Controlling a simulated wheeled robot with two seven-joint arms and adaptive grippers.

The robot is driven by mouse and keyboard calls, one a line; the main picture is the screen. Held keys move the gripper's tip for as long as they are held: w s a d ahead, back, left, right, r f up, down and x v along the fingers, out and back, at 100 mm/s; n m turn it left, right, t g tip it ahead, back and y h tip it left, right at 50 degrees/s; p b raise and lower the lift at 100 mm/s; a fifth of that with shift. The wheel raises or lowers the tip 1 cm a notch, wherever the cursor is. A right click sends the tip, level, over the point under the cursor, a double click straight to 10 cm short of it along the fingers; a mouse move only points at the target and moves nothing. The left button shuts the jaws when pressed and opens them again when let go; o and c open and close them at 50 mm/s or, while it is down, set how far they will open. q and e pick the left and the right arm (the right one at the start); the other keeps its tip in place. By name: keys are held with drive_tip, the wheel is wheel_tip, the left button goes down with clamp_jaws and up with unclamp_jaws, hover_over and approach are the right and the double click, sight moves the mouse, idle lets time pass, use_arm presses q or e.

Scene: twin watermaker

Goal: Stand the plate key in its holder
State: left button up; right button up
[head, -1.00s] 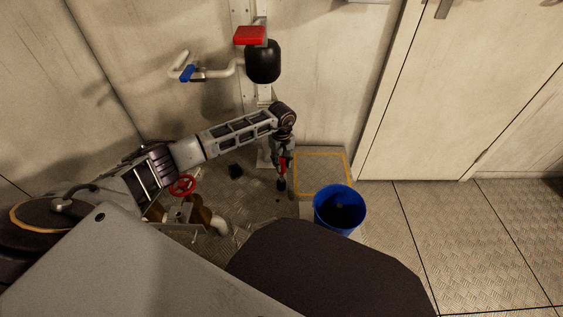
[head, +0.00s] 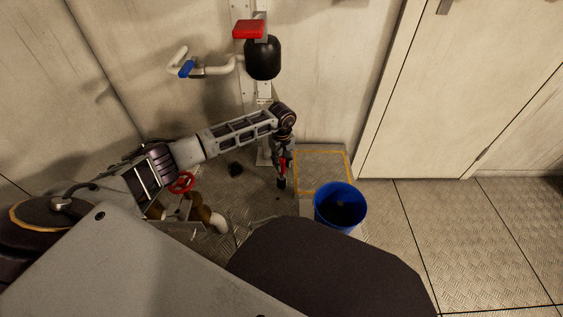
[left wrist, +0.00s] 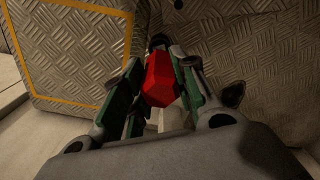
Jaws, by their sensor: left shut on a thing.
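My left gripper (head: 284,163) points down near the wall, beside the yellow-edged platform. It is shut on the plate key, whose red grip (left wrist: 160,80) sits between the green-lined fingers in the left wrist view. In the head view a little red of the plate key (head: 282,162) shows at the fingers, with a dark lower end below it. The key appears to hang roughly upright over the tread-plate floor. I cannot make out the holder with certainty. My right gripper is not in view.
A blue bucket (head: 340,208) stands right of the gripper, by the yellow-edged platform (head: 323,170). A red handwheel (head: 181,183) and pipework are at left. A black canister (head: 262,58) and a red-topped fitting (head: 250,29) are on the wall above. Open floor (head: 460,240) lies at right.

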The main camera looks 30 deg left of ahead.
use_arm(q)
drive_tip(key=shift+f, duration=0.25)
drive_tip(key=shift+f+b, duration=0.25)
drive_tip(key=shift+b, duration=0.1)
drive_tip(key=o, duration=0.9)
drive_tip(key=shift+o, duration=0.2)
drive_tip(key=shift+r, duration=0.65)
wheel_tip(320, 180, up, 11)
drive_tip(key=shift+f, duration=0.15)
idle(0.5)
